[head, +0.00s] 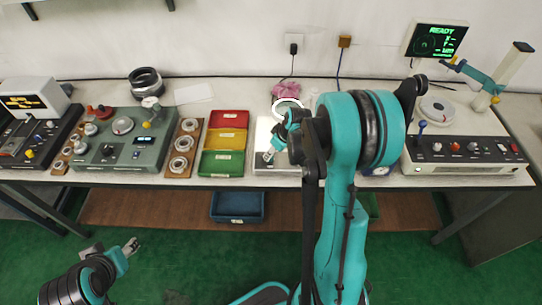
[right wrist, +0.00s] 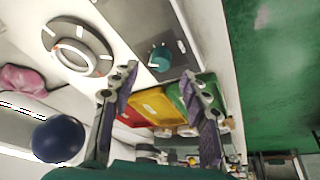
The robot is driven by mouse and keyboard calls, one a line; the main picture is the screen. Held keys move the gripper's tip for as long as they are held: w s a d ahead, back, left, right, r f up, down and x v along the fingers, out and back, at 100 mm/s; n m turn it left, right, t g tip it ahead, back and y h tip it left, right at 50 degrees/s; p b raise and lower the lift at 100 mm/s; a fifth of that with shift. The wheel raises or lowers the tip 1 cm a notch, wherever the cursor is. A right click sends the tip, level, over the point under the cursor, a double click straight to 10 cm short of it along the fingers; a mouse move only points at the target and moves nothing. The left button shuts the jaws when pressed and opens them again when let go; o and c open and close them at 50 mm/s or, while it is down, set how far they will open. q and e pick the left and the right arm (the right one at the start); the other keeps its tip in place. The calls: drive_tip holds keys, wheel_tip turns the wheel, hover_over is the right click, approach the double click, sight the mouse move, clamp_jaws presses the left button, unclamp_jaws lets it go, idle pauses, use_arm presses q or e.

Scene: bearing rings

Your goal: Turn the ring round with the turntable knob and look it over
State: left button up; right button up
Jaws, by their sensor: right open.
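In the right wrist view, a grey ring-shaped disc (right wrist: 78,46) with a pale centre and small orange marks lies flat on the white station. My right gripper (right wrist: 162,82) is open and empty, apart from the knob. In the head view my right gripper (head: 272,150) is over the white station (head: 262,132), and my arm hides part of it. My left gripper (head: 131,246) hangs low, away from the bench; its jaws are unclear.
Red (head: 229,119), yellow (head: 225,139) and green (head: 222,163) trays stand left of the station. A wooden board (head: 183,150) with rings lies beyond them. A dark blue ball (right wrist: 58,138) and pink cloth (right wrist: 28,80) are near my right gripper. A screen (head: 436,41) reads READY.

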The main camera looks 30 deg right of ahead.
drive_tip(key=b+x, duration=0.1)
drive_tip(key=x, duration=0.3)
drive_tip(key=shift+a+f, duration=0.1)
clamp_jaws()
